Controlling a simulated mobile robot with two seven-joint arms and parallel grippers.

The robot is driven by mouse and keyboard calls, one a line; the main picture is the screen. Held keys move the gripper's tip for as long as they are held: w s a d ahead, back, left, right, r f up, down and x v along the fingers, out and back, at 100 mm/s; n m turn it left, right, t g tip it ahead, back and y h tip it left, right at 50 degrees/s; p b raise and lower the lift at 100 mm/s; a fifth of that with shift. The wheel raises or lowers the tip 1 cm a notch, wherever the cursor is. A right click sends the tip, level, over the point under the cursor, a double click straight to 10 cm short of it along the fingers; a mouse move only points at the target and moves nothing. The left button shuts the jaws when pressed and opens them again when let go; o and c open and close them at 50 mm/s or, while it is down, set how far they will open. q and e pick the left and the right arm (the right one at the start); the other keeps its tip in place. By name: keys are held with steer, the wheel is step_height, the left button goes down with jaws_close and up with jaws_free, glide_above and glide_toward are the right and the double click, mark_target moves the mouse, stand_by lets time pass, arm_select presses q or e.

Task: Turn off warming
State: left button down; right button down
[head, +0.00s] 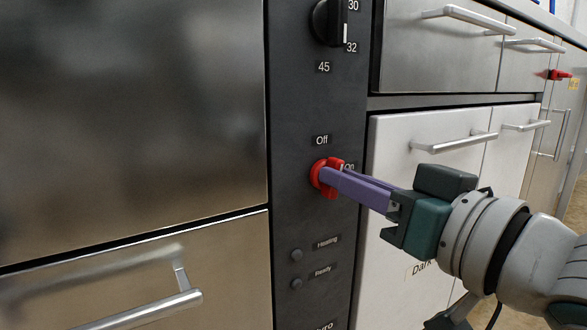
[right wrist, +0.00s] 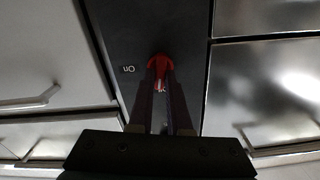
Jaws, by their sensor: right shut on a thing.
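A red rotary switch (head: 318,175) sits on the dark control panel (head: 310,110), between the "Off" label above it and the "On" label to its right. My right gripper (head: 328,180), with purple fingers, reaches in from the right and is shut on the switch's handle. The fingers hide part of the switch and partly cover the "On" label. In the right wrist view the red switch (right wrist: 160,68) is between the fingertips, with the "On" label beside it. The switch's exact pointer angle is hard to tell. My left gripper is not in view.
A black knob (head: 328,22) with 30, 32 and 45 marks is higher on the panel. Two small round indicators (head: 296,255) marked Heating and Ready are below. Drawer fronts with bar handles (head: 455,143) stand right; a steel door (head: 130,110) and drawer handle (head: 150,310) are left.

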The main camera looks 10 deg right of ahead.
arm_select(q)
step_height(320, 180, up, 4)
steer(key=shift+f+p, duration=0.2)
steer(key=shift+p, duration=0.95)
arm_select(e)
steer(key=n, duration=0.2)
steer(key=shift+n, duration=0.3)
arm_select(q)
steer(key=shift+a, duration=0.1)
arm_select(e)
steer(key=c, duration=0.9)
jaws_free()
steer(key=shift+o, duration=0.2)
arm_select(q)
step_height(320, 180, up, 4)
steer(key=p, duration=0.4)
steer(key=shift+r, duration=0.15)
arm_select(e)
steer(key=v, duration=1)
steer(key=shift+r, duration=0.1)
